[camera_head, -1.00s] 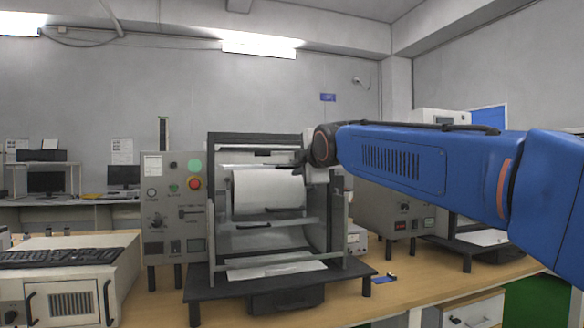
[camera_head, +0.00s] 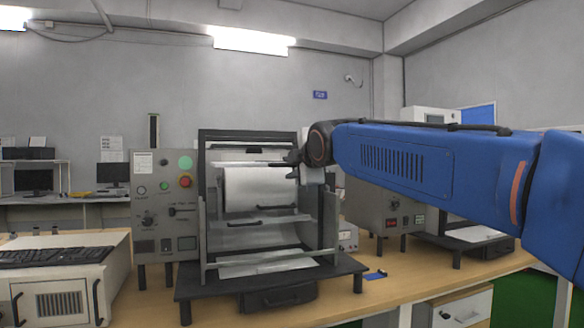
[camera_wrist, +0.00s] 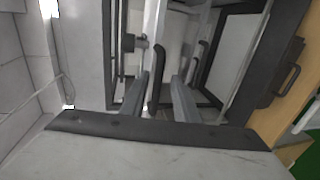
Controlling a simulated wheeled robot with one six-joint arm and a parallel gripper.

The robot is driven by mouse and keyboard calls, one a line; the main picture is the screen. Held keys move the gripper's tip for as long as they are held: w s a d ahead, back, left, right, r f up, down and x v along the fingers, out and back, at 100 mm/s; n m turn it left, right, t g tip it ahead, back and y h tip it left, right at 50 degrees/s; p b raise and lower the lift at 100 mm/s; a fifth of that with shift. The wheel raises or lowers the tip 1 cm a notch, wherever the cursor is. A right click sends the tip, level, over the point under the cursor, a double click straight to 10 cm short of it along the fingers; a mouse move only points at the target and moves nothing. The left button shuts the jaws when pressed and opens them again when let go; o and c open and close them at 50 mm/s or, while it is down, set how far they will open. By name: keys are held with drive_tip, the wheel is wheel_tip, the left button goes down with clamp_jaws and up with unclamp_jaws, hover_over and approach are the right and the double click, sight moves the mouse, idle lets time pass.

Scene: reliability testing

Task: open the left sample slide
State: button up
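The left testing machine (camera_head: 188,265) stands on the bench with a black-framed front. Inside it are a white cylinder (camera_head: 253,188) and clear panels with dark handles; a lower handle (camera_head: 272,207) shows at the front. I cannot tell for certain which part is the sample slide. My gripper (camera_head: 292,163) is at the upper right of this machine, in front of its opening. In the wrist view, its two grey fingers (camera_wrist: 160,98) are apart, with a black curved handle (camera_wrist: 155,72) appearing between them. Contact cannot be told. A second black handle (camera_wrist: 196,62) lies to the right.
A control panel (camera_head: 162,205) with a red button is left of the opening. A black-handled drawer (camera_head: 280,297) is under the platform. A second machine (camera_head: 385,215) stands behind my arm at the right. A keyboard lies on a white cabinet (camera_head: 70,285) at the left.

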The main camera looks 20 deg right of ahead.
drive_tip(key=shift+s+r, duration=0.1)
drive_tip(key=shift+r, duration=0.05)
drive_tip(key=v, duration=1.7)
drive_tip(key=shift+s, duration=0.15)
drive_tip(key=s+d+f+m+g, duration=0.1)
drive_tip(key=s+f+m+g, duration=0.15)
drive_tip(key=f, duration=0.65)
drive_tip(key=s+d+f+m+g, duration=0.15)
drive_tip(key=f+m, duration=0.25)
drive_tip(key=f, duration=0.5)
drive_tip(key=s+f+m+g, duration=0.1)
drive_tip(key=s+f+m, duration=0.15)
drive_tip(key=f, duration=0.65)
drive_tip(key=s+f+m+g, duration=0.2)
drive_tip(key=s+f+m, duration=0.1)
drive_tip(key=f, duration=0.5)
drive_tip(key=s+f+m+g, duration=0.1)
drive_tip(key=s+f+m, duration=0.2)
drive_tip(key=s+f, duration=0.3)
drive_tip(key=s+d+f+m+g, duration=0.1)
drive_tip(key=s+f+m+g, duration=0.1)
drive_tip(key=f, duration=0.7)
drive_tip(key=s+m, duration=0.1)
drive_tip(key=s, duration=0.1)
drive_tip(key=shift+s+f+g+h, duration=0.3)
drive_tip(key=shift+s+f, duration=0.05)
drive_tip(key=shift+d, duration=0.2)
